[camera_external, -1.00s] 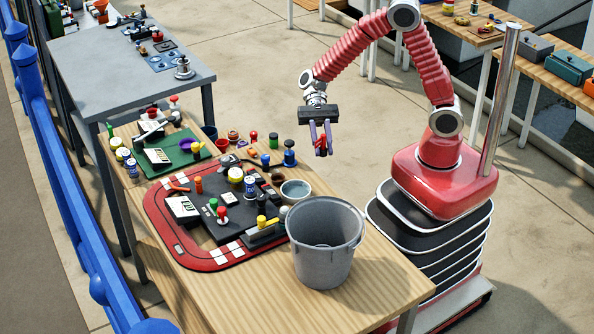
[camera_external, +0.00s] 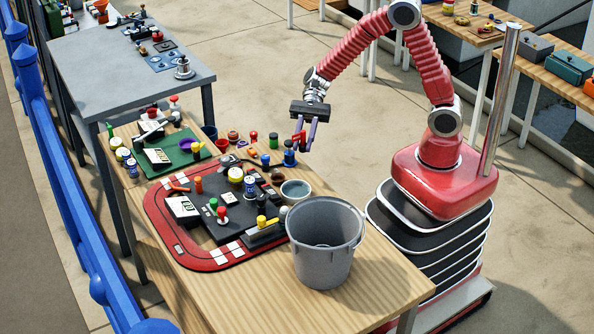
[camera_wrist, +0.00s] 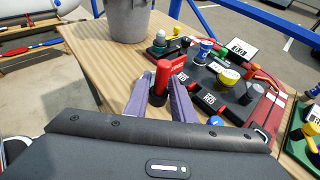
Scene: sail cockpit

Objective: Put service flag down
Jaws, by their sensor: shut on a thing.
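My gripper (camera_external: 304,142) is shut on a red upright piece, which I take to be the service flag (camera_wrist: 162,76). In the wrist view the piece has a rounded red stem and a dark lower end between the two purple fingers. A small red panel with pale marks (camera_wrist: 178,65) shows just right of the stem; I cannot tell if it is joined to it. In the external view the held piece is a small red patch (camera_external: 301,132). My gripper hangs above the table's far right edge, near the blue knob piece (camera_external: 289,158).
The wooden table (camera_external: 205,300) holds a grey bucket (camera_external: 325,270), a small grey bowl (camera_external: 295,190), a red-bordered board (camera_external: 163,232) crowded with coloured knobs, and a green board (camera_external: 183,148). Several small pieces line the far edge. The table's near left part is bare.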

